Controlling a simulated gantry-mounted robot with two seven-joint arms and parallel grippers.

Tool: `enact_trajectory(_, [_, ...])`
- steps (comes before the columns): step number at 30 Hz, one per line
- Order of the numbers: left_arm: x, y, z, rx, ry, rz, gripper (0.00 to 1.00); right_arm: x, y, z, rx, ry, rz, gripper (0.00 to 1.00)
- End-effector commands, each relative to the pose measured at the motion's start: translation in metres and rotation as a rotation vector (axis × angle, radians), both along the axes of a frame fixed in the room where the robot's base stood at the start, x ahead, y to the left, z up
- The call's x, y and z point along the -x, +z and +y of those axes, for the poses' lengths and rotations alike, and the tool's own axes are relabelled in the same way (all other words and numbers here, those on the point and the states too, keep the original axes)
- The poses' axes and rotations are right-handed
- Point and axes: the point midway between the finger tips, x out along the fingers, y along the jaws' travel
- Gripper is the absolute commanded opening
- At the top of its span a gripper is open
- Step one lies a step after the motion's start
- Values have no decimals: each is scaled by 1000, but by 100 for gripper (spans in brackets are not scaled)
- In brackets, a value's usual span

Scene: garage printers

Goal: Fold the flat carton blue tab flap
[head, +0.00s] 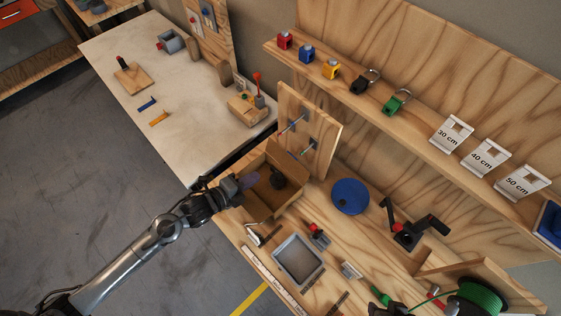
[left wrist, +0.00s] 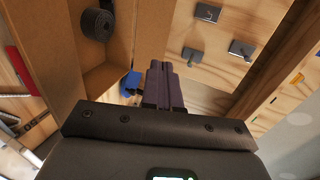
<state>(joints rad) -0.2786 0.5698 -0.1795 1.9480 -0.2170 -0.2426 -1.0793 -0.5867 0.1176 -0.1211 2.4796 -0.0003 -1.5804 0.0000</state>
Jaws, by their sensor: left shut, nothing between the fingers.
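The brown carton (head: 262,207) stands open on the wooden bench, with a dark roll (head: 277,178) inside. The roll also shows in the left wrist view (left wrist: 97,25), against the carton's brown wall (left wrist: 62,50). A small blue piece, apparently the blue tab (left wrist: 131,84), shows just left of my fingers there; I cannot tell whether they touch it. My left gripper (head: 248,182) is shut and empty at the carton's left side, its purplish fingers together in the left wrist view (left wrist: 165,86). The blue tab is not clear in the head view. My right gripper is not in view.
An upright wooden board with pegs (head: 308,128) stands behind the carton. A blue disc (head: 350,196), a grey tray (head: 298,262) and a black crank device (head: 412,231) lie to the right. A shelf (head: 415,122) runs above. A pale table (head: 125,55) stands at back left.

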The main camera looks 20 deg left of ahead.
Motion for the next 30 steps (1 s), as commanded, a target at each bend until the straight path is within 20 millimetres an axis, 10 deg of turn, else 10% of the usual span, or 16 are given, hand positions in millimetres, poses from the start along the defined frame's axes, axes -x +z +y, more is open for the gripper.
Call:
enact_trajectory(18, [-88,-33,-41,2,-1,-1,0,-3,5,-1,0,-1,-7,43])
enact_trajectory(30, [-113,-45,-52,-1,-3,-1,0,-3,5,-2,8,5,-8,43])
